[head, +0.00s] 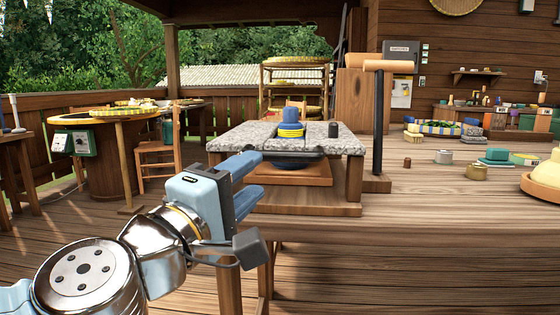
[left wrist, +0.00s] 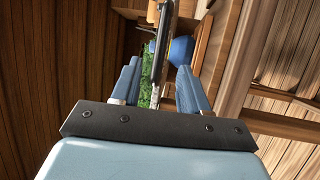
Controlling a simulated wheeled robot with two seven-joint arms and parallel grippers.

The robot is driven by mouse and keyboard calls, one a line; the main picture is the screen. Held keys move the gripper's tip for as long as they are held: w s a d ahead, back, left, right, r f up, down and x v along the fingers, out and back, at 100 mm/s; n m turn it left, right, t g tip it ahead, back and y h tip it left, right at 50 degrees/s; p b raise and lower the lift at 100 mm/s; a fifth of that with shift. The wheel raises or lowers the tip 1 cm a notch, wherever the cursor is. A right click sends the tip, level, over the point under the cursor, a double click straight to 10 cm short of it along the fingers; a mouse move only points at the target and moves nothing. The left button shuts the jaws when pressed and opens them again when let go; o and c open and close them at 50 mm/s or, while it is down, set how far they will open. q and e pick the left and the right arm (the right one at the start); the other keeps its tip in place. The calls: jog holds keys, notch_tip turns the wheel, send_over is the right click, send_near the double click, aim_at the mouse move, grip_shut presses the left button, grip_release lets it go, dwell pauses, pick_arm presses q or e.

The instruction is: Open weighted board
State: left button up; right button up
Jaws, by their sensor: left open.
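The weighted board (head: 238,141) is a speckled grey slab on a low wooden stand. A blue and yellow stack of weights (head: 291,131) sits on its top. A dark bar (head: 300,153) runs along its front edge. My left gripper (head: 262,176) is open at the front left of the board, its blue fingers one above the other. In the left wrist view the board's edge and bar (left wrist: 161,45) show between the two fingers (left wrist: 156,85), with no visible grip. A dark blue rounded thing (head: 296,163) under the slab is partly hidden; it also shows in the wrist view (left wrist: 182,48).
A tall post with a wooden T-handle (head: 379,110) stands just right of the board. A small dark cylinder (head: 333,130) is on the slab. Small tins (head: 476,172) and sponges lie on the table to the right. Bare tabletop (head: 420,210) lies in front.

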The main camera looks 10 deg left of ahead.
aim_at(276, 159)
pick_arm(q)
jog(key=b+x, duration=0.1)
jog(key=x, duration=0.8)
jog(key=shift+f, duration=0.1)
jog(key=shift+c, duration=0.2)
grip_shut()
